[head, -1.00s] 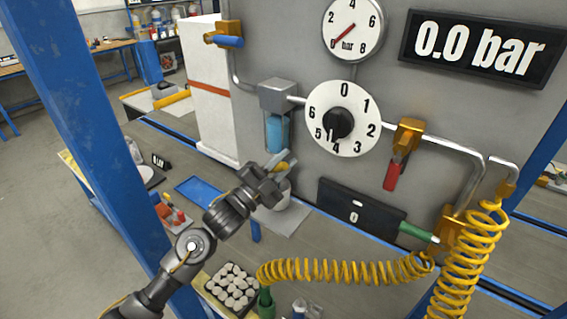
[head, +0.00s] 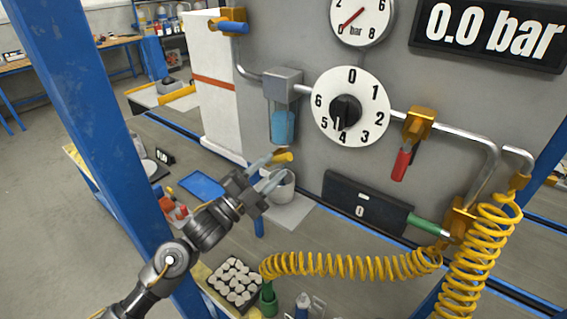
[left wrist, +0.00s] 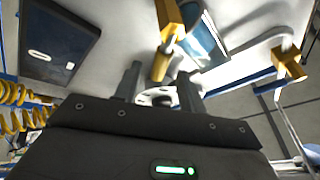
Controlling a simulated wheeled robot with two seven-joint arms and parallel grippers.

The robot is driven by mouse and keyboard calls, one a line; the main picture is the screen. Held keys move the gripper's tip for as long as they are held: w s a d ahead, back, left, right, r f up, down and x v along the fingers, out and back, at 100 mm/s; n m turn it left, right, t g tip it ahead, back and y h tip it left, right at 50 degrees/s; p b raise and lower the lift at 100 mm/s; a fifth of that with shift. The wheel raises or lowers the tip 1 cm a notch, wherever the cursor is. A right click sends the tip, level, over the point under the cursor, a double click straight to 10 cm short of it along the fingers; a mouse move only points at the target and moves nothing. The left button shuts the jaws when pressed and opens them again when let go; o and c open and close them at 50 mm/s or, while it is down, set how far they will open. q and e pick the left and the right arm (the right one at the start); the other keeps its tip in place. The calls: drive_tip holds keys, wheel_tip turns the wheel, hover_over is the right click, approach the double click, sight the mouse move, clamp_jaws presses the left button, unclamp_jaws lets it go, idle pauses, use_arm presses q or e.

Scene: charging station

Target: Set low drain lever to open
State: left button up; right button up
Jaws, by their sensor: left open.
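A small yellow drain fitting (head: 284,157) sits under the filter with the blue bowl (head: 283,127) in the head view. I take it for the low drain lever's part. It also shows in the left wrist view as a yellow piece (left wrist: 160,66) ahead of the jaws. My left gripper (head: 268,172) is open and just left of and below the fitting. Its upper fingertip appears close to the yellow piece. I cannot tell whether they touch, or how the lever is set. My right gripper is out of view.
A grey bucket (head: 282,187) stands beneath the fitting. A valve with a red lever (head: 402,164) and the numbered dial (head: 350,106) are to the right. A yellow coiled hose (head: 350,265) crosses below. A blue post (head: 80,130) stands left.

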use_arm(q)
drive_tip(key=shift+b+v, duration=0.6)
drive_tip(key=shift+v, duration=1.75)
drive_tip(key=shift+c, duration=0.3)
